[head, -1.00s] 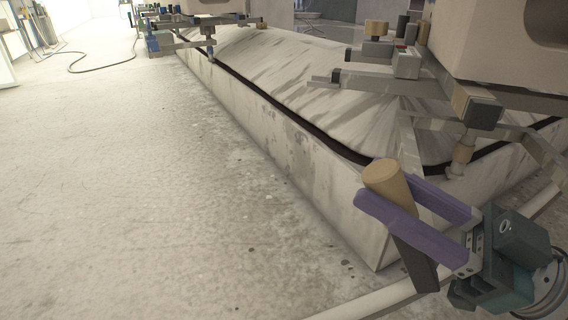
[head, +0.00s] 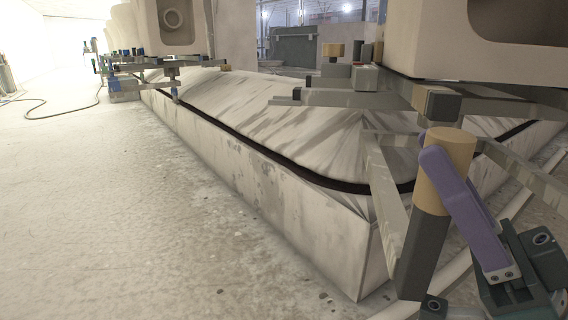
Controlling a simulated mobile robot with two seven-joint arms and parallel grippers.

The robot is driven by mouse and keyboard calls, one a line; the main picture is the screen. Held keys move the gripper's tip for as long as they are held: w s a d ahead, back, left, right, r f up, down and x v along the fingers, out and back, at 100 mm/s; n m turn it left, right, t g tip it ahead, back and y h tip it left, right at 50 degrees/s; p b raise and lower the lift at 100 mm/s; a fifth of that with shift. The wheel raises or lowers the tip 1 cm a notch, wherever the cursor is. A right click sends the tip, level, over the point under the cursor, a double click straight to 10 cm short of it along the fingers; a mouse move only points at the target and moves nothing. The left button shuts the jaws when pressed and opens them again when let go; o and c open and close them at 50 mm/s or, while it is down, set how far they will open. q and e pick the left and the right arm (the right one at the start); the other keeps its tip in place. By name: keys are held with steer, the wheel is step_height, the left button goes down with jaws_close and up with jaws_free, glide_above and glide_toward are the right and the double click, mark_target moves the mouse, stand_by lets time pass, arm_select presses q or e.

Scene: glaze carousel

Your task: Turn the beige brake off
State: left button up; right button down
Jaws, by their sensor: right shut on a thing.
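The beige brake handle (head: 449,150) is a beige cylinder on a dark grey lever (head: 421,250), at the lower right of the head view. The lever leans slightly to the right at its top. My right gripper (head: 440,167), with purple fingers, is shut on the beige handle from the right. One finger crosses the front of the handle; the other is mostly hidden behind it. The lever's lower end is near the bottom edge of the view. My left gripper is not in view.
A long pale trough (head: 290,210) with a black-edged, streaked cover (head: 260,115) runs into the distance. Grey brackets (head: 340,97) and a large beige hanging body (head: 475,50) are above it at right. A pale rail (head: 405,311) passes low.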

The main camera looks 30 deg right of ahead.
stand_by(0.3)
steer(key=shift+c, duration=2.3)
jaws_free()
steer(key=shift+d+f, duration=0.1)
steer(key=b+v, duration=0.2)
steer(key=v, duration=0.8)
